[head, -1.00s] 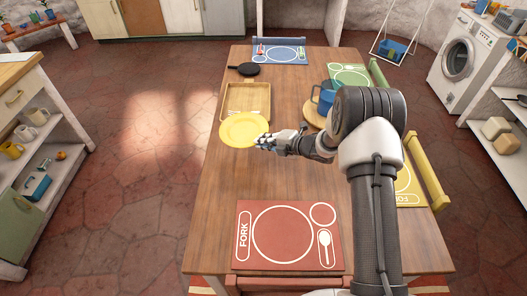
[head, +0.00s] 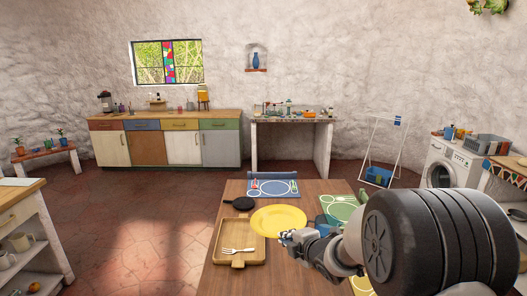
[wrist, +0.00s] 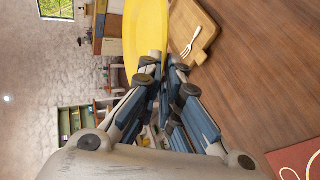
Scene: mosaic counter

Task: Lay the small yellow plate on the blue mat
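The small yellow plate (head: 278,221) is held by its near right rim in my gripper (head: 287,237), above the table beside the wooden tray. In the wrist view the plate (wrist: 138,35) passes between the fingertips of my gripper (wrist: 163,64), which are closed on its rim. The blue mat (head: 273,188) lies at the far end of the table, beyond the plate. It has a white plate outline, with small coloured items at its left and right sides. The middle of the mat looks clear.
A black pan (head: 239,203) lies left of the plate. The wooden tray (head: 217,243) holds a fork (head: 238,251). A green mat (head: 338,211) and a partly hidden blue mug (head: 326,221) are at the right. A blue chair back (head: 274,175) stands behind the far edge.

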